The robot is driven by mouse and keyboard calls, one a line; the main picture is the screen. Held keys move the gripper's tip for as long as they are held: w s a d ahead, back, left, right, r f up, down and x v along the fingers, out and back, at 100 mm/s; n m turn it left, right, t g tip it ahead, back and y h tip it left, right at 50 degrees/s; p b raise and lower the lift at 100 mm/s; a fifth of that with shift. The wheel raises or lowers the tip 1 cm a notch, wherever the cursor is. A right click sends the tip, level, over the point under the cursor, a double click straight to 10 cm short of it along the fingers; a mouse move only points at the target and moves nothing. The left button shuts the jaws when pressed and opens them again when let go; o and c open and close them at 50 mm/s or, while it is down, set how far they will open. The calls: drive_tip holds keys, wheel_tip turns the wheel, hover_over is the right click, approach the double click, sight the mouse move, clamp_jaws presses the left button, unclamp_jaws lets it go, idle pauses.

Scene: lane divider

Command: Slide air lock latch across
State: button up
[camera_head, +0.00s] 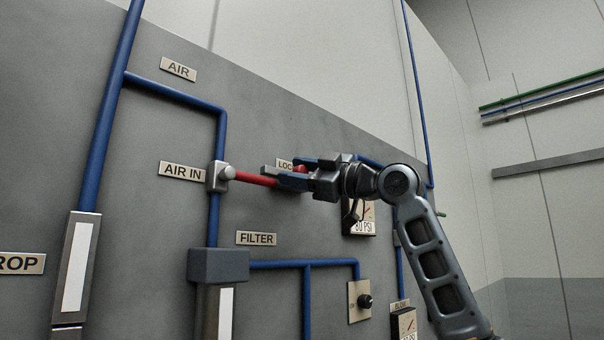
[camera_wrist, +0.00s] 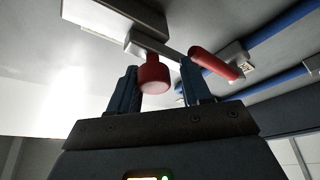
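The air lock latch is a red knob (camera_head: 300,168) on a metal bar beside the partly covered "LOC…" label (camera_head: 285,165). In the wrist view the red knob (camera_wrist: 154,76) hangs from the grey bar and appears between the fingertips. My gripper (camera_head: 305,172) is at the panel with its blue fingers apart. In the wrist view my gripper (camera_wrist: 160,80) shows one finger close to the knob's left side and a gap between the knob and the right finger. I cannot tell whether the left finger touches it.
The red AIR IN valve handle (camera_head: 256,179) points right toward my fingers; in the wrist view the red handle (camera_wrist: 216,64) passes close to the right fingertip. Blue pipes (camera_head: 218,135), the filter housing (camera_head: 218,265) and a gauge (camera_head: 359,218) surround the spot on the panel.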

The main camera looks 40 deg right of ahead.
drive_tip(key=shift+o, duration=0.7)
drive_tip(key=shift+d, duration=0.1)
drive_tip(key=shift+s+d+f, duration=0.15)
drive_tip(key=shift+s+f, duration=0.05)
drive_tip(key=shift+s, duration=0.1)
drive_tip(key=b+v, duration=0.2)
drive_tip(key=v, duration=0.5)
drive_tip(key=shift+s, duration=0.15)
